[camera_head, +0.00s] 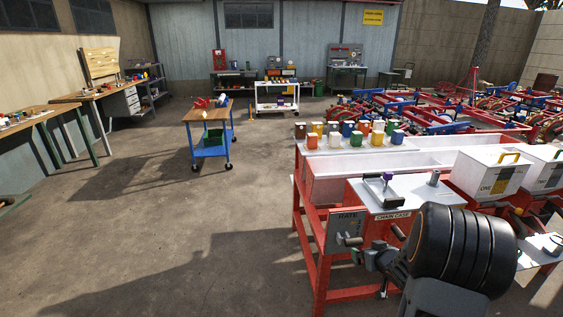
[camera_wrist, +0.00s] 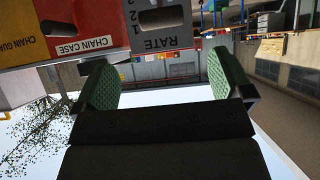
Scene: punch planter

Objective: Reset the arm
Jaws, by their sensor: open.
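My gripper (camera_wrist: 160,70) shows in the wrist view with two green textured pads set wide apart and nothing between them. That view is upside down. Beyond the fingers are a grey RATE plate (camera_wrist: 163,40) with a dark slot, a red CHAIN CASE panel (camera_wrist: 92,30) and part of a yellow panel (camera_wrist: 20,35). There the RATE plate (camera_head: 345,230) is at the front of the red and white planter (camera_head: 325,165), beside the CHAIN CASE label (camera_head: 392,216).
Several coloured boxes stand on the planter's far end. A blue cart with a wooden top (camera_head: 207,113) stands farther back. Workbenches line the left wall. The concrete floor (camera_head: 150,230) at left is clear.

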